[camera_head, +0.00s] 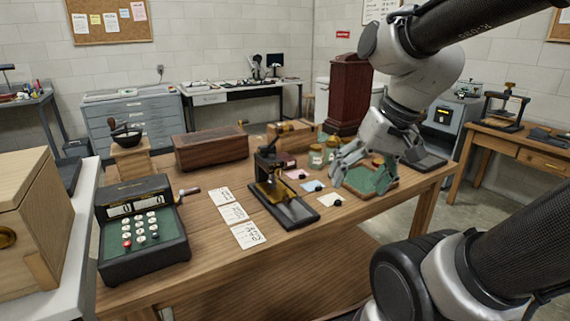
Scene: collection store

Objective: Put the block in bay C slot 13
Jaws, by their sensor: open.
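My gripper (360,184) is open above a green-lined wooden tray (366,194) at the right end of the wooden table. Its fingers point down and hide part of the tray. I cannot tell whether anything lies between the fingers. I cannot pick out the block with certainty; small dark pieces sit on a pink card (296,174), a blue card (311,186) and a white card (331,200) left of the tray. No marking for bay C or slot 13 can be read in this view.
A black stand press (283,203), white written cards (234,213), a keyed machine (141,231) and a long wooden box (211,148) share the table (200,285). Small jars (316,155) stand left of my gripper. The front right tabletop is mostly clear.

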